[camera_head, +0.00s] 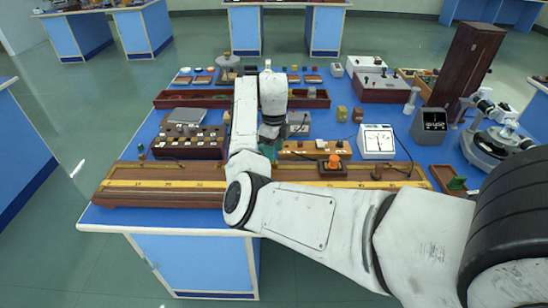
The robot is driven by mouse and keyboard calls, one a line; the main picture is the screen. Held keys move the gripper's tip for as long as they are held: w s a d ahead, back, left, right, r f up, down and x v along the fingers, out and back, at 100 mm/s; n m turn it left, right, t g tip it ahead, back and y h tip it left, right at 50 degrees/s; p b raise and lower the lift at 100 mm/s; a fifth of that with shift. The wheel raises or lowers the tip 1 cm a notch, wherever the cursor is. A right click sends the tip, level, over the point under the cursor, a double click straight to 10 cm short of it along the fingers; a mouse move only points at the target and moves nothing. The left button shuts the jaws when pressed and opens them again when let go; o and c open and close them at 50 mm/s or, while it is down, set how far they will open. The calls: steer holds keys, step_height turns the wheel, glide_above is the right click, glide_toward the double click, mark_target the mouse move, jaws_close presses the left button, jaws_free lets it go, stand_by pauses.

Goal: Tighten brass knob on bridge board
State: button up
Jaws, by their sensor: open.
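The bridge board (150,197) is a long dark wooden board with a yellow scale strip. It lies along the near edge of the bench, partly hidden behind my arm. Its brass knob is too small or hidden to make out. My gripper (269,143) points down over the middle of the bench, beyond the board, near a grey meter and a plug strip. It is open, its fingertips are small and partly hidden, and I cannot tell whether they touch anything.
A block with an orange knob (334,163) sits at the board's right half. A white meter (376,141) stands behind it. A dark plug box (188,149) is at left, and a long wooden trough (195,98) lies behind. A tall brown case (467,66) stands at right.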

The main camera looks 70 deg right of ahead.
step_height(320, 180, up, 7)
stand_by(0.3)
steer(key=shift+f+b, duration=0.15)
steer(key=shift+b, duration=0.15)
